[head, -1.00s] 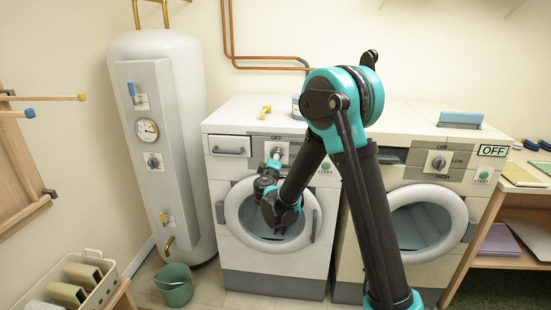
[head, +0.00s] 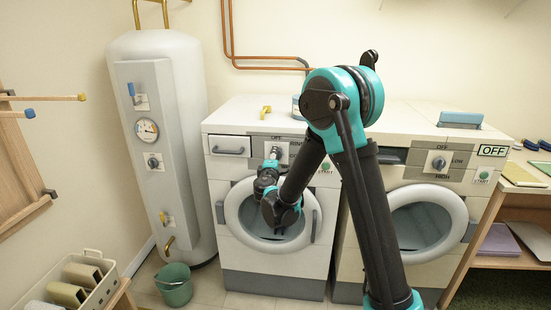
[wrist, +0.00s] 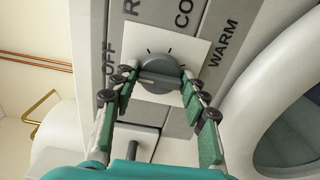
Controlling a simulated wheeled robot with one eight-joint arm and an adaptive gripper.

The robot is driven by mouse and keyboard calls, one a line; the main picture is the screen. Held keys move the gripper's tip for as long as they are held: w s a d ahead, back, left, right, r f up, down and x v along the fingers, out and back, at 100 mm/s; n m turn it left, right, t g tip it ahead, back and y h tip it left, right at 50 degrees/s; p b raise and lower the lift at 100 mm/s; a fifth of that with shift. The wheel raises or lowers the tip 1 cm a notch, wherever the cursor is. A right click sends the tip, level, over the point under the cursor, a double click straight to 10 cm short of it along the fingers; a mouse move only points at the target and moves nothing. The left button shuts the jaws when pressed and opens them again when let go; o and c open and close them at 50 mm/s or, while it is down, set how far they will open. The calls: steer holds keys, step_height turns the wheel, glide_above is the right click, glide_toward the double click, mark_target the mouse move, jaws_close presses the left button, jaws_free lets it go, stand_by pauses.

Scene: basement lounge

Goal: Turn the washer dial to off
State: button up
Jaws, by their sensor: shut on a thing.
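The washer (head: 268,262) is the left white machine, with a round door below a grey label panel. Its dial (wrist: 160,72) is a grey knob with a raised grip bar on a white plate with tick marks. In the wrist view, OFF is left of the dial, a partly cut-off R and CO are above, and WARM is upper right. My gripper (wrist: 158,92) has its green-padded fingers closed on both sides of the grip bar. The bar lies nearly across the wrist picture; which label it points at is not clear. In the head view, my gripper (head: 273,160) partly hides the dial.
A dryer-like machine (head: 350,262) with its own OFF, LOW and HIGH dial (head: 438,162) stands at right, partly behind my arm. A tall white tank (head: 165,110) stands at left. A green bucket (head: 174,285) is on the floor. The washer door handle (head: 313,225) sticks out.

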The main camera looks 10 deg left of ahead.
steer(key=o, duration=1.2)
steer(key=shift+c, duration=0.2)
steer(key=shift+s, duration=0.1)
steer(key=s, duration=1.2)
steer(key=shift+a, duration=0.2)
